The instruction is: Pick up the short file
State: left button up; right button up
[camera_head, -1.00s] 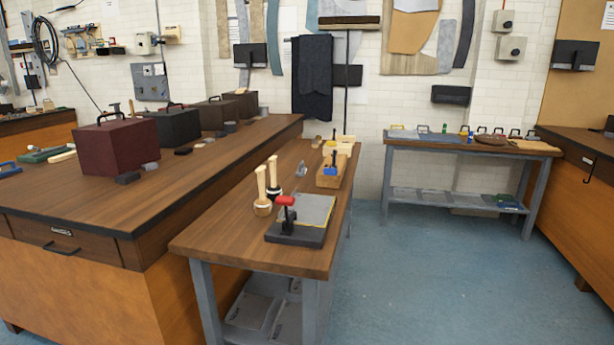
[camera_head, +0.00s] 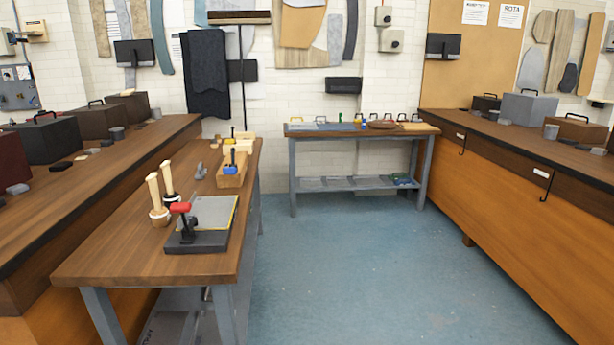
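I cannot make out a short file in this view. Small tools lie on the far table (camera_head: 300,134) against the back wall, too small to name. The near table (camera_head: 110,262) bears a black clamp block with a red handle (camera_head: 180,208), two pale wooden-handled tools (camera_head: 155,195) and a wooden block with a blue tool (camera_head: 233,168). Neither of my grippers is in view.
A long bench (camera_head: 70,196) with dark boxes runs along the left. Another bench (camera_head: 520,205) with boxes stands on the right. The blue floor (camera_head: 340,270) between them is clear up to the far table.

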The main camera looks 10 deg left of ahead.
aim_at(201, 175)
jog(key=i, duration=6.1)
jog(key=u, duration=4.85)
jog(key=i, duration=0.15)
jog(key=z, duration=0.2)
